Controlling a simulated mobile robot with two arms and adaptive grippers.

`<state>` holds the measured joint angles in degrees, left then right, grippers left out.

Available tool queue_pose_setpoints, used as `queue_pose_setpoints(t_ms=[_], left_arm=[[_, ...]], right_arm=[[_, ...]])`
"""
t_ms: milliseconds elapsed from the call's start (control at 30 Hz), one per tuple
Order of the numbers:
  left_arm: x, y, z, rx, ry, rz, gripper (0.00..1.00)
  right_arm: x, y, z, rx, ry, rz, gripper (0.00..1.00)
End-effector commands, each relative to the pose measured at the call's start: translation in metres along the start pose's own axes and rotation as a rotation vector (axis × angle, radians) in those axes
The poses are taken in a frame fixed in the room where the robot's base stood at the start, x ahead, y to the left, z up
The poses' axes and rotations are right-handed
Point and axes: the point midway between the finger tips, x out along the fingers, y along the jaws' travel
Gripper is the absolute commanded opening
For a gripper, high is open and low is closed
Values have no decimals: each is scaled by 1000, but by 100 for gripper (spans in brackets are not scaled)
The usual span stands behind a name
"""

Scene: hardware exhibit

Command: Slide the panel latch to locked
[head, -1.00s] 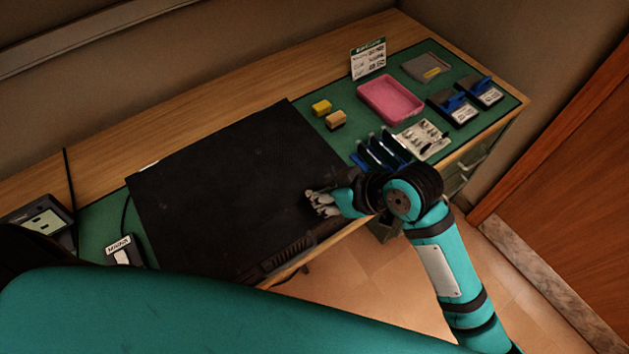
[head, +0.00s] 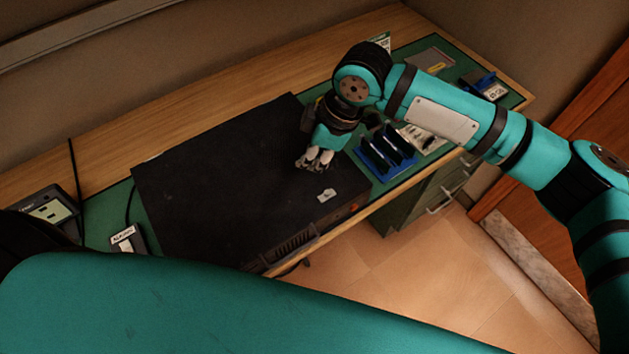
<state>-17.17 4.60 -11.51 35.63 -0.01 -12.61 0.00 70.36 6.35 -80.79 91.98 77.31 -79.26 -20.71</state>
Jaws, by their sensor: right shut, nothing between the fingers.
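A large black case (head: 215,190) lies on the workbench, its flat top panel facing up. A small pale metal piece (head: 327,195), which looks like the panel latch, sits on the top near the front right corner. Its exact slide position is too small to tell. My right gripper (head: 314,165) is shut and empty, pointing down over the right part of the case top, just behind the pale piece and apart from it. Whether its fingertips touch the panel I cannot tell. My left gripper is not in view.
A blue rack (head: 386,158) stands right of the case on the green mat (head: 427,161). My right arm hides much of the mat behind it. A mains switch box (head: 128,240) and a meter (head: 45,208) are at the left. The bench back (head: 180,140) is clear.

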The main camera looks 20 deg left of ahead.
Motion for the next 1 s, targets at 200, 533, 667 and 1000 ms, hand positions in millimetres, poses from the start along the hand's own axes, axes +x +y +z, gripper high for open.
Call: queue_pose_setpoints(t_ms=[200,533,667,1000], left_arm=[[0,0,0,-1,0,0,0],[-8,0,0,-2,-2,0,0],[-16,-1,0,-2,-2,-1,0],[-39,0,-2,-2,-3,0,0]], right_arm=[[0,0,0,0,1,0,0],[26,-1,-1,1,0,-3,0],[54,-1,-1,1,0,-3,0],[89,0,18,2,0,2,0]])
